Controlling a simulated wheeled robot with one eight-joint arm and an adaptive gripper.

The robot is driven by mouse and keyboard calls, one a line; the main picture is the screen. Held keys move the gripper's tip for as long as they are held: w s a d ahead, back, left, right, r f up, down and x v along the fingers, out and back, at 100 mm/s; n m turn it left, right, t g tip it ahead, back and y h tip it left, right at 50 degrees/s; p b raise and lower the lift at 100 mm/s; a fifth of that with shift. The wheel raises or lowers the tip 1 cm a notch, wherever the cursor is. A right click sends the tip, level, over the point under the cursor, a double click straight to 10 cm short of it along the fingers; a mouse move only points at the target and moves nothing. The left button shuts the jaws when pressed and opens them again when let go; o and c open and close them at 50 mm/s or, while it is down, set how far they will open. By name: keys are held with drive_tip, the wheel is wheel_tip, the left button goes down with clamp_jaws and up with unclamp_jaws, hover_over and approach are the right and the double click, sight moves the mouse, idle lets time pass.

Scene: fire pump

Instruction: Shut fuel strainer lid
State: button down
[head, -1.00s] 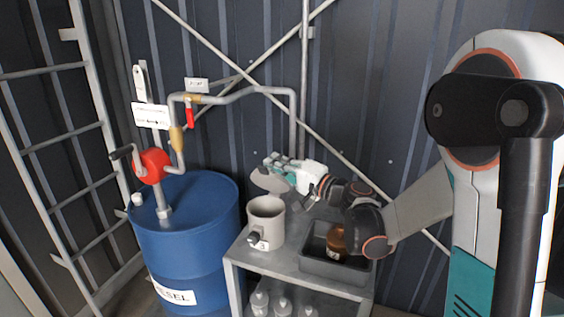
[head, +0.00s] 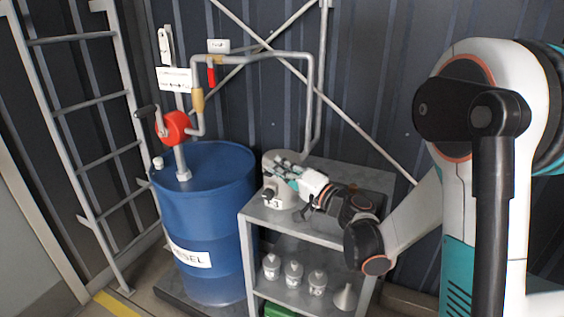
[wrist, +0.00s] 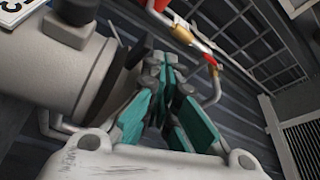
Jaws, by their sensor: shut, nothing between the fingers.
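The fuel strainer (head: 283,197) is a pale grey cylinder with a dark side knob, upright on top of the shelf unit. In the wrist view its body (wrist: 55,85) fills the left side. Its lid (head: 270,158) is low over the cup's top. A dark disc edge (wrist: 128,80) shows beside the rim in the wrist view; whether it sits fully flush cannot be told. My gripper (head: 277,162), with teal fingers, is shut and empty at the top of the strainer, against or just over the lid. Its fingers (wrist: 166,80) partly hide the lid.
A blue diesel drum (head: 205,215) with a red hand pump (head: 174,128) stands left of the grey shelf unit (head: 305,235). A pipe (head: 312,85) comes down behind the strainer. Several bottles (head: 293,274) and a funnel (head: 345,297) stand on the lower shelf. A ladder (head: 85,100) is at far left.

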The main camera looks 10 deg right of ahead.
drive_tip(key=shift+s+a+f, duration=0.15)
drive_tip(key=shift+s+f, duration=0.05)
drive_tip(key=shift+f, duration=0.8)
